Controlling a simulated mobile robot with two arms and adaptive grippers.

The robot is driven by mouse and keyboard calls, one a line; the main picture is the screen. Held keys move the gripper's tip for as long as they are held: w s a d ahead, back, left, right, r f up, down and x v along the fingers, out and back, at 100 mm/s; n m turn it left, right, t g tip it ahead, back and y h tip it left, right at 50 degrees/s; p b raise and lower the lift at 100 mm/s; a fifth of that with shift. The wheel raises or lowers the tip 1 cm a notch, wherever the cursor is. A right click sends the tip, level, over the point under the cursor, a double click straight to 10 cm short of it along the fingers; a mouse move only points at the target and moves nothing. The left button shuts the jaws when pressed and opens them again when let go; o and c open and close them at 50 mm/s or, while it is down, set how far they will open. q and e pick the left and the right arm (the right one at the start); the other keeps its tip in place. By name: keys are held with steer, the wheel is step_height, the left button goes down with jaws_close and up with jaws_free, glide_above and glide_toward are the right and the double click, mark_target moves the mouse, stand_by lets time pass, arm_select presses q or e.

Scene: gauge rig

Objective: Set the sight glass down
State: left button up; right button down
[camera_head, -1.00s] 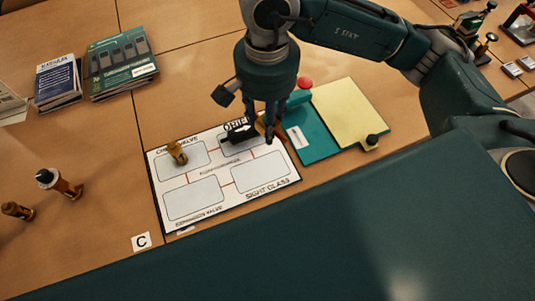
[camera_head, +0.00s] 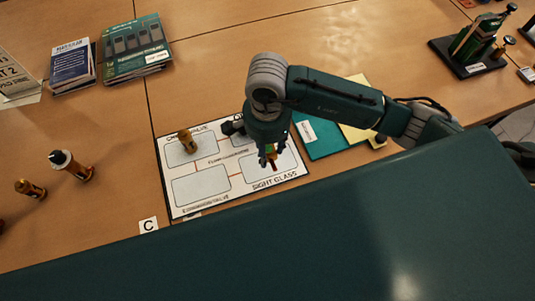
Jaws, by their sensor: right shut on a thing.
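The white layout board (camera_head: 222,200) lies on the table with four printed cells, one labelled SIGHT GLASS at its lower right. My right gripper (camera_head: 269,161) points down over that sight glass cell. It is shut on the sight glass (camera_head: 273,158), a small brass-coloured piece mostly hidden by the fingers. I cannot tell whether the piece touches the board. A brass valve (camera_head: 187,142) stands in the upper left cell. A dark part (camera_head: 232,127) sits in the upper right cell, partly behind my gripper. My left gripper is out of view.
Two brass fittings (camera_head: 72,166) (camera_head: 30,188) are on the table left of the board. Booklets (camera_head: 135,50) lie at the back left. A teal mat (camera_head: 323,140) and yellow sheet (camera_head: 355,130) lie to the right, partly under my arm. The lower left cell is empty.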

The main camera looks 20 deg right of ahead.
mark_target(268, 158)
step_height(268, 158, down, 4)
steer(key=shift+f+p, duration=0.1)
steer(key=shift+p, duration=0.2)
steer(key=shift+f, duration=0.25)
steer(key=shift+f, duration=0.15)
steer(key=c, duration=1)
jaws_free()
steer(key=shift+c, duration=0.2)
